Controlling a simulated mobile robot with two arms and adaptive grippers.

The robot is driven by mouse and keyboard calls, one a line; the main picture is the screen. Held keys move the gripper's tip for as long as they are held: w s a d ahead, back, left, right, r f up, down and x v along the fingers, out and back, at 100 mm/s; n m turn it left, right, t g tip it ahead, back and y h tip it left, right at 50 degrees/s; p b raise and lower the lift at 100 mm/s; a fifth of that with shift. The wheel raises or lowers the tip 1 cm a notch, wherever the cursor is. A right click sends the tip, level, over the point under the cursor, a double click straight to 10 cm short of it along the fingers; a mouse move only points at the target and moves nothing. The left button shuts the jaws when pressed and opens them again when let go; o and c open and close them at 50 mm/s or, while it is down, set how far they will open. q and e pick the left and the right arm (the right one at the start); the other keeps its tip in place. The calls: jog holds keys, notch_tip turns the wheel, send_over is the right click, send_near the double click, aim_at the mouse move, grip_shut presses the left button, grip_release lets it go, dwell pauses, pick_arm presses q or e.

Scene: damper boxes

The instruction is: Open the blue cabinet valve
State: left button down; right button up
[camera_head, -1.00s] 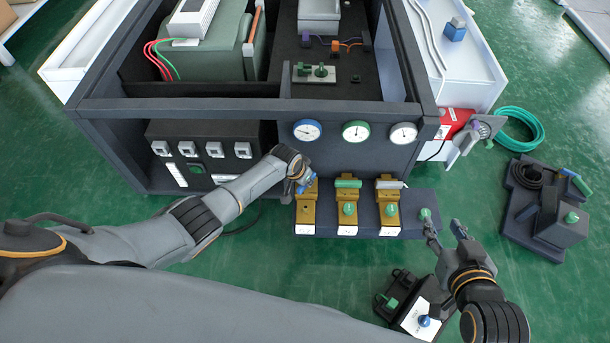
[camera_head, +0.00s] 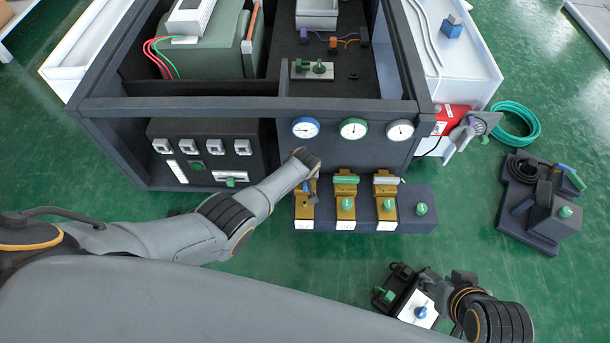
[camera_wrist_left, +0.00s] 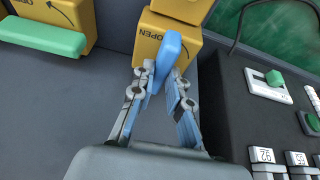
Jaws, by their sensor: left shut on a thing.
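The blue cabinet valve is the leftmost of the yellow valve blocks (camera_head: 304,211), below the blue-rimmed gauge (camera_head: 306,127). In the left wrist view its blue handle (camera_wrist_left: 172,58) stands in front of a yellow block (camera_wrist_left: 160,42) marked OPEN with an arrow. My left gripper (camera_wrist_left: 160,85) has its fingers on both sides of this handle and is shut on it. In the head view my left wrist covers most of the handle. My right gripper (camera_head: 458,283) is low at the right, by a black box with a blue knob (camera_head: 421,312); its fingers do not show clearly.
Two more yellow valves, with a green handle (camera_head: 346,179) and a pale handle (camera_head: 386,180), stand close on the right. A green knob (camera_head: 421,209) is on the same dark ledge. A black meter panel (camera_head: 205,160) lies left, beside my left arm.

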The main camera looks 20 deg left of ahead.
dwell(0.4)
pick_arm(q)
jog(key=c, duration=1.3)
grip_release()
jog(key=v, duration=1.2)
jog(key=shift+d, duration=0.1)
